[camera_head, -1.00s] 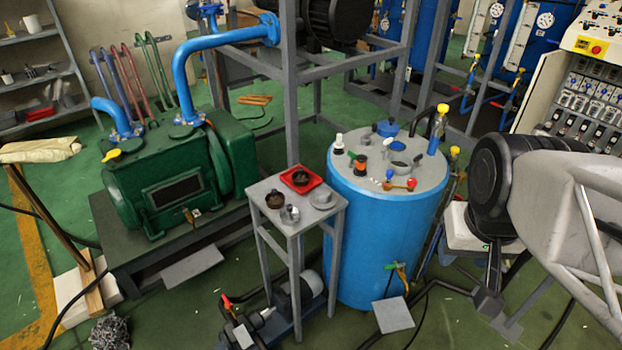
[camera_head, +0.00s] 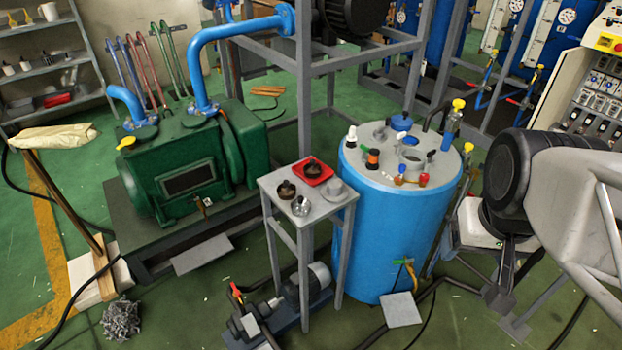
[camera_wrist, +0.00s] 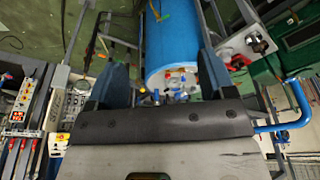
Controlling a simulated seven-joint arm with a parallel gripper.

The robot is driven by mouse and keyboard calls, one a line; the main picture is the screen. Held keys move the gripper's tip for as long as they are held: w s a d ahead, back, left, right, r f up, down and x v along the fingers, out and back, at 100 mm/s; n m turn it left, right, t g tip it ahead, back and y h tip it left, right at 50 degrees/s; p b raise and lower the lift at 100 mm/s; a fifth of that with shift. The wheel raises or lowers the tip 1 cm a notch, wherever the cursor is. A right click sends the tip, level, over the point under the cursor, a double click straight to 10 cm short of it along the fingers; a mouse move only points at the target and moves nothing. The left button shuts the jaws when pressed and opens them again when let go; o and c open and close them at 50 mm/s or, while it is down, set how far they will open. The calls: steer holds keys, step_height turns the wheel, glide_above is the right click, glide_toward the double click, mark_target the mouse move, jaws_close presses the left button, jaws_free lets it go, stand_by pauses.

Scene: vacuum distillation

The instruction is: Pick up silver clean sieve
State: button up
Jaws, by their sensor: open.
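A small grey side table (camera_head: 319,210) stands left of the blue tank in the head view. On it are a shiny silver piece (camera_head: 301,206) at the front corner and a grey piece (camera_head: 336,188) at the right. A dark brown piece (camera_head: 286,189) is at the left, and another dark piece (camera_head: 313,167) sits in a red tray (camera_head: 326,175). The silver piece looks like the clean sieve, but it is too small to be sure. My gripper (camera_wrist: 163,62) shows in the wrist view with its fingers wide apart and nothing between them. The table is far from it.
The blue tank (camera_head: 400,240) stands right of the table, with fittings on its lid. A green pump (camera_head: 185,165) with blue pipes is at the left. A motor and pump sit under the table (camera_head: 305,290). Green floor in front is partly free, with hoses and a plate.

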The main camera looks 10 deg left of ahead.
steer(key=n+g, duration=0.3)
steer(key=n, duration=0.8)
glide_above(302, 197)
steer(key=f, duration=2.2)
steer(key=shift+d+f, duration=0.1)
steer(key=shift+d, duration=0.1)
steer(key=shift+w+a+f, duration=0.1)
steer(key=shift+a+f, duration=0.15)
steer(key=shift+f, duration=0.05)
steer(key=shift+f, duration=1.25)
